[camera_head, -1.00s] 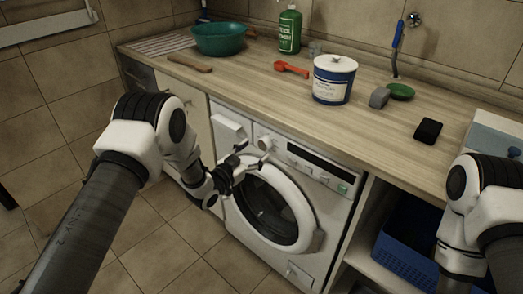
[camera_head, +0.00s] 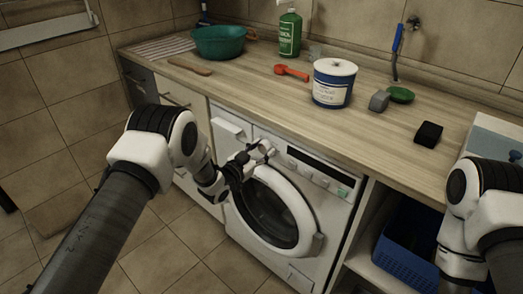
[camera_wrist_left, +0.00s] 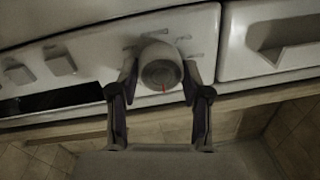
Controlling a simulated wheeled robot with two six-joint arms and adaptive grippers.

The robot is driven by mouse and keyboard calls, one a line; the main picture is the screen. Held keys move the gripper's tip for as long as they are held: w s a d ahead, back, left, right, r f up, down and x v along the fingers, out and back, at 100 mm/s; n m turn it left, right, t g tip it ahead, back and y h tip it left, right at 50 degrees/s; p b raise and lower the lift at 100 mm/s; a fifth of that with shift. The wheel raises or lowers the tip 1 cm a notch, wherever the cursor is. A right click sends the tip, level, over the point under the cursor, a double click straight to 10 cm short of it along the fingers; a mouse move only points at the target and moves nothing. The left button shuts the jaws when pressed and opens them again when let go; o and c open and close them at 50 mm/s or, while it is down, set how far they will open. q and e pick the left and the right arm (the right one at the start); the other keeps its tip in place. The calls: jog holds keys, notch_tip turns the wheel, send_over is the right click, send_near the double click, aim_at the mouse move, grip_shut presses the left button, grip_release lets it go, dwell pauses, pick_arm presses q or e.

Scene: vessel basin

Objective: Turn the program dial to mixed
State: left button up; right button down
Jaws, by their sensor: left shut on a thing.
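The program dial (camera_wrist_left: 160,70) is a round pale knob with a grey face on the washing machine's front panel. A small red mark shows low on its face in the left wrist view. Small labels surround the dial, too small to read. My left gripper (camera_wrist_left: 159,80) has one finger on each side of the dial and is shut on it. In the head view, my left gripper (camera_head: 262,153) is at the upper left of the washing machine (camera_head: 314,202), and largely hides the dial. My right gripper is out of view; only part of that arm shows at the right.
The round door (camera_head: 270,210) is closed below the panel. The detergent drawer (camera_head: 231,128) is left of the dial. The wooden counter (camera_head: 260,95) overhangs the machine and carries a tub (camera_head: 333,90), a red scoop (camera_head: 291,71) and a green basin (camera_head: 219,42).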

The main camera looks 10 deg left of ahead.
pick_arm(q)
jog(key=m+b, duration=0.2)
jog(key=m, duration=0.1)
jog(key=shift+f+b, duration=0.25)
jog(key=shift+b, duration=0.1)
jog(key=m+h+b, duration=0.1)
jog(key=m+b, duration=0.3)
jog(key=m, duration=0.3)
jog(key=shift+f+b, duration=0.1)
jog(key=shift+b, duration=0.25)
jog(key=m+b, duration=0.3)
jog(key=m, duration=0.1)
jog(key=shift+f+m+b, duration=0.1)
jog(key=shift+m+b, duration=0.2)
jog(key=shift+m+h+b, duration=0.3)
jog(key=shift+m+b, duration=1.05)
jog(key=shift+m, duration=0.55)
jog(key=o, duration=1.2)
